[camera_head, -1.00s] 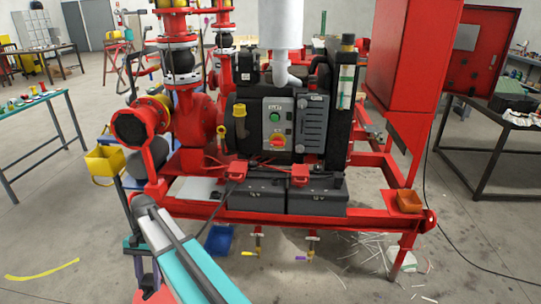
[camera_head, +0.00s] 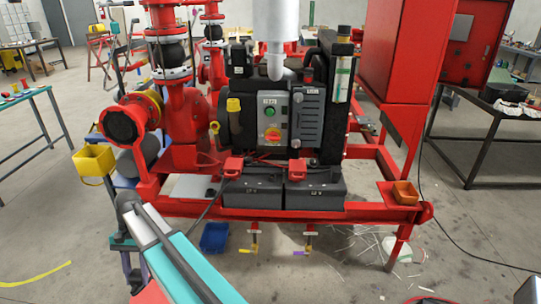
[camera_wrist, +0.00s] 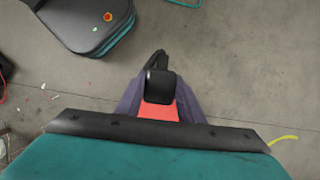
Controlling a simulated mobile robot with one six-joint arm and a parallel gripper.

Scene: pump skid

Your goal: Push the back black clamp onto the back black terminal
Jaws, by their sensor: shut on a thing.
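My gripper (camera_wrist: 160,98) points down in the wrist view, with purple fingers closed around a black clamp (camera_wrist: 160,86). A red piece shows just below the clamp between the fingers. In the head view the gripper (camera_head: 128,264) hangs low at the left, in front of the skid and apart from it; the held clamp is not clear there. Two black batteries (camera_head: 252,194) (camera_head: 316,195) stand side by side on the red skid. Red clamps (camera_head: 234,167) (camera_head: 297,169) sit on their tops. I cannot make out the back black terminal.
A black panel box (camera_head: 290,122) rises behind the batteries. Yellow-handled valves (camera_head: 250,250) hang below the front rail. A dark cable (camera_head: 208,208) runs by the left battery.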

